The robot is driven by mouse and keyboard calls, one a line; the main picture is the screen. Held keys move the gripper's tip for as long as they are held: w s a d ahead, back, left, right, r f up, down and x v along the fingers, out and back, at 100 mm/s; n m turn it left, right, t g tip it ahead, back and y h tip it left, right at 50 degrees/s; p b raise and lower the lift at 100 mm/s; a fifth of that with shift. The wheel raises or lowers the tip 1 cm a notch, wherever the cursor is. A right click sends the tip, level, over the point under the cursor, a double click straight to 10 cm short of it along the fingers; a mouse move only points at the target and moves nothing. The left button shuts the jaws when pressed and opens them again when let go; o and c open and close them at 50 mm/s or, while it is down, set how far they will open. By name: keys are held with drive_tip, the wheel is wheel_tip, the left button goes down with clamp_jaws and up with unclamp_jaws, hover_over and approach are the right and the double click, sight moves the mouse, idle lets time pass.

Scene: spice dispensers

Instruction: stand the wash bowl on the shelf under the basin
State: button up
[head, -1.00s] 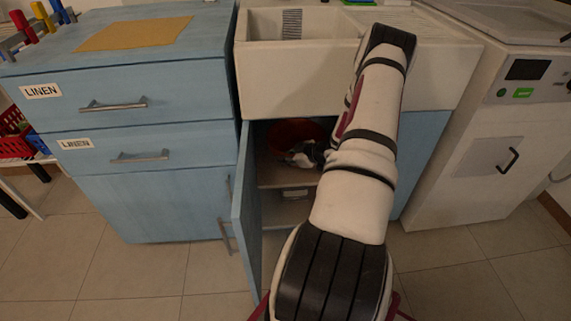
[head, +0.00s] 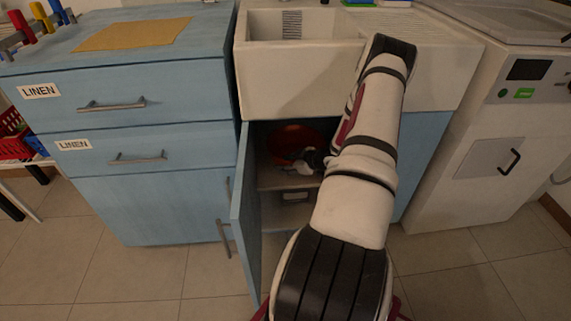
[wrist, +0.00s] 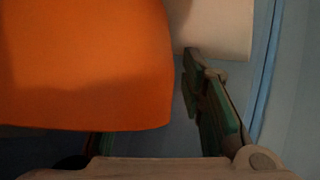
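The wash bowl (head: 292,138) is orange-red and sits inside the open cupboard under the basin (head: 300,80). In the wrist view the bowl (wrist: 80,65) fills the upper left. The shelf (head: 272,180) shows below it in the head view; whether the bowl's base touches the shelf is hidden. My gripper (head: 308,161) is at the bowl's front right side. In the wrist view one finger stands to the right of the bowl with a gap between them. The other finger is mostly hidden behind the bowl. The fingers look spread apart.
The blue cupboard door (head: 244,220) stands open at the left of the opening, close to my arm. A blue linen cabinet (head: 140,150) stands left, a white appliance (head: 480,150) right.

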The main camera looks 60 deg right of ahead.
drive_tip(key=p+v, duration=0.3)
drive_tip(key=v, duration=0.9)
drive_tip(key=shift+p, duration=0.3)
drive_tip(key=shift+s+f, duration=0.1)
